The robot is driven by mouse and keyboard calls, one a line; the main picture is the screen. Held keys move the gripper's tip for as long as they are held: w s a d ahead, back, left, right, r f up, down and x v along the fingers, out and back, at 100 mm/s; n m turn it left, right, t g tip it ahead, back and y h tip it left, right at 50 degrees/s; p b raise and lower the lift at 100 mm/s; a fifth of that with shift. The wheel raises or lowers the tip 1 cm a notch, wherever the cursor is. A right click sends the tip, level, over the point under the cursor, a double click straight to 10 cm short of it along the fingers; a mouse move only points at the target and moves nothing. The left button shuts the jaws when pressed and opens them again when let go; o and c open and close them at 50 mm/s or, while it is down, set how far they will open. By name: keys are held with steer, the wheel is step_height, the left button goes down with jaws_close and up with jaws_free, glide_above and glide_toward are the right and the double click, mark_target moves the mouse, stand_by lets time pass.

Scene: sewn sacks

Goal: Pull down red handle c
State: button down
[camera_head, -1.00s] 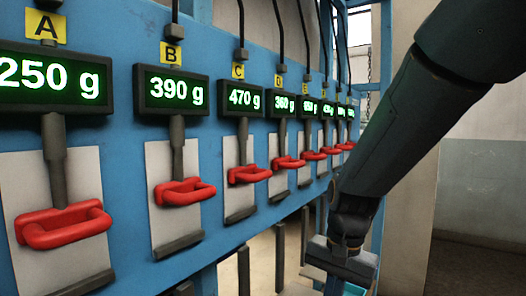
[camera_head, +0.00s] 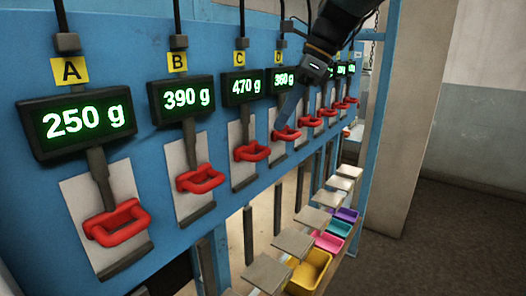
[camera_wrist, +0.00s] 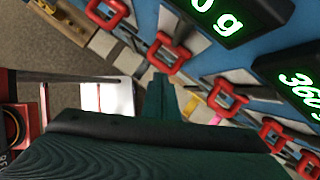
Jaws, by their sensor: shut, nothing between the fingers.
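Red handle C (camera_head: 252,151) is a red loop on a dark bar under the display reading 470 g (camera_head: 242,86) and the yellow C label (camera_head: 240,58). In the wrist view I take the red loop (camera_wrist: 173,54) just beyond my fingertips to be handle C. My gripper (camera_head: 280,128) reaches down from the top right in the head view, its narrow fingers together and empty. In that view its tip overlaps the area by handle D (camera_head: 286,134). The wrist view shows the gripper (camera_wrist: 159,82) pointing towards the handle; I cannot tell whether they touch.
Handles A (camera_head: 117,223) and B (camera_head: 200,178) hang to the left on the blue panel (camera_head: 30,90); several more red handles run to the right. Below are pale plates (camera_head: 268,272) and coloured bins, including a yellow one (camera_head: 309,271). The floor at right is clear.

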mark_target(264, 153)
steer(key=shift+f, duration=0.1)
steer(key=b+x, duration=0.3)
steer(key=x, duration=0.2)
steer(key=shift+w+f+b, duration=0.1)
steer(key=shift+f+b, duration=0.15)
steer(key=shift+b, duration=0.15)
steer(key=shift+a+f+b, duration=0.35)
steer(key=shift+f+b, duration=0.25)
steer(key=shift+b, duration=0.2)
steer(key=d+f+p, duration=0.2)
steer(key=d+f, duration=0.1)
steer(key=shift+s+f, duration=0.1)
steer(key=shift+s, duration=0.2)
stand_by(0.3)
steer(key=b+v, duration=0.2)
steer(key=v, duration=0.5)
steer(key=shift+r, duration=0.4)
